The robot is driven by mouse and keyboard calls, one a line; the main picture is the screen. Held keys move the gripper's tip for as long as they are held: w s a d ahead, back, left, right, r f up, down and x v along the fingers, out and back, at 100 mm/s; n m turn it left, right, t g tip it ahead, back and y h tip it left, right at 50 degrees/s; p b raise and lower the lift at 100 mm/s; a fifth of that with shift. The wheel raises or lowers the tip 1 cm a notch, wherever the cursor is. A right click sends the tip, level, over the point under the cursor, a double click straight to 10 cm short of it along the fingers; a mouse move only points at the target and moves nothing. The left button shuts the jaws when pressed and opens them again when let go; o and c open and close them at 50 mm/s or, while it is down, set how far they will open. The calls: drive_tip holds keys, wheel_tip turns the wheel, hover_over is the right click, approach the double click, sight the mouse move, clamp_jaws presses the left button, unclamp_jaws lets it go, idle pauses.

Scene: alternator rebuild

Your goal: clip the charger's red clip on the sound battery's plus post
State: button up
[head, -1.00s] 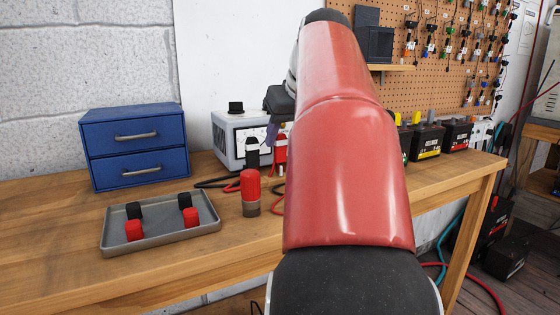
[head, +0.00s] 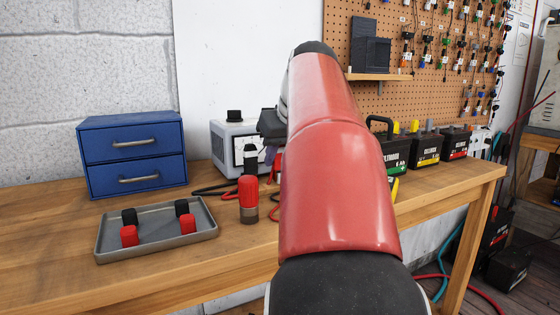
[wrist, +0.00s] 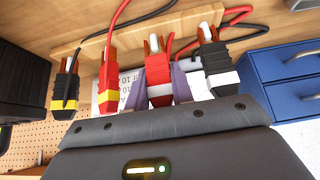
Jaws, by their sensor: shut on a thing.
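My gripper (wrist: 164,88) is shut on a red clip with a white band (wrist: 158,72), between its purple fingers in the wrist view. In the head view my arm hides most of the gripper, and part of a red clip (head: 278,165) shows beside it. The charger (head: 222,140) is a pale box with a dial and black knob at the bench's back. A black clip with a white band (wrist: 220,68) is beside the held clip; it also shows in the head view (head: 251,158). Batteries labelled green (head: 396,152), yellow (head: 426,150) and red (head: 456,144) stand at right; I cannot tell which is sound.
Black (wrist: 66,88) and red (wrist: 118,78) clips with yellow bands are close by in the wrist view. A red-topped cylinder (head: 248,198) stands before the charger. A tray (head: 150,247) of caps and blue drawers (head: 133,155) are left. Cables lie between.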

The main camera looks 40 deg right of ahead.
wheel_tip(320, 180, up, 4)
drive_tip(key=p, duration=0.4)
drive_tip(key=shift+r, duration=0.1)
idle(0.5)
